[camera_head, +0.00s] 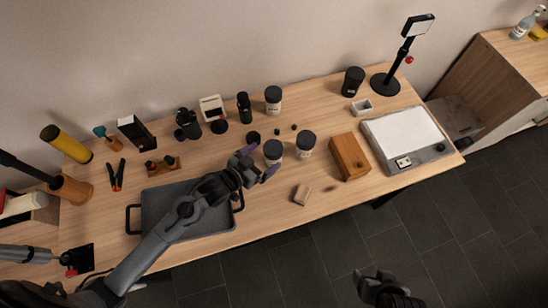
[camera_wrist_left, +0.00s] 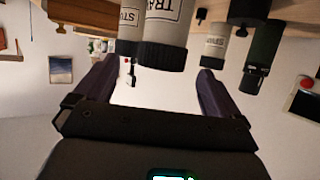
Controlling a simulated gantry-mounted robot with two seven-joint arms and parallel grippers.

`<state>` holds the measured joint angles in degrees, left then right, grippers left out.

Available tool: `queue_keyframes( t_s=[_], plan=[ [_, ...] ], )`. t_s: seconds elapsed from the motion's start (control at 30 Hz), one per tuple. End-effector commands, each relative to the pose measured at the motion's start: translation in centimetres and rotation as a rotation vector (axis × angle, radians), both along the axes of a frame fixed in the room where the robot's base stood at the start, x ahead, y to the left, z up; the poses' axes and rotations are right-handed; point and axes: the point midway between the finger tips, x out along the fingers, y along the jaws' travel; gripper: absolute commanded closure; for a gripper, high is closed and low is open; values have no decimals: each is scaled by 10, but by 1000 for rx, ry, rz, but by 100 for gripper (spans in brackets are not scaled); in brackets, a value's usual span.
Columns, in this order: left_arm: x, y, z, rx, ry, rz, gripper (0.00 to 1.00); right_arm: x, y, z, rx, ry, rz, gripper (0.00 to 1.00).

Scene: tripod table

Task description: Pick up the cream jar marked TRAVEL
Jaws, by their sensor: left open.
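The cream jar marked TRAVEL shows in the left wrist view (camera_wrist_left: 164,30), upside down, with a black lid and "TRA" readable on its label. In the head view it appears to be the nearer jar (camera_head: 273,154), standing on the table. My left gripper (camera_head: 259,163) is open beside this jar. In the left wrist view its purple fingers (camera_wrist_left: 158,80) are spread wide, with the jar's lid ahead in the gap between them. The fingers do not visibly touch the jar. My right gripper (camera_head: 387,290) is low in the head view, away from the table, its jaws unclear.
A similar cream jar (camera_head: 306,147) marked "STU" stands close on the right. Another jar (camera_head: 273,102) stands behind. A wooden box (camera_head: 350,157) and a small wooden block (camera_head: 302,194) lie to the right. My left arm passes over a grey tray (camera_head: 160,205).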

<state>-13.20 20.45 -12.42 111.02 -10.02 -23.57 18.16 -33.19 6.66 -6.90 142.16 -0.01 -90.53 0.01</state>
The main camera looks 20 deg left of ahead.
Motion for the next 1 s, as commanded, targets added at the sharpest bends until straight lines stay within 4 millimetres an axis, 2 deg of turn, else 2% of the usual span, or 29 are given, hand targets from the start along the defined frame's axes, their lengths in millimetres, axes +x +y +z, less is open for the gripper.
queue_keyframes(
  t_s=[0.27,0.6,0.93,0.97,1.0],
  plan=[
    [14,-5,-7,1,0,0,3,0,-1,-3,-4,0,2,28],
    [50,-16,-23,0,-1,0,3,0,-2,-10,-7,1,4,28],
    [55,-18,-25,2,-1,-1,3,0,-2,-10,-7,2,4,28],
    [55,-18,-25,1,0,0,4,0,-2,-10,-7,2,3,28],
    [55,-18,-25,1,0,0,10,-1,-2,-10,-6,2,3,28]
  ],
)
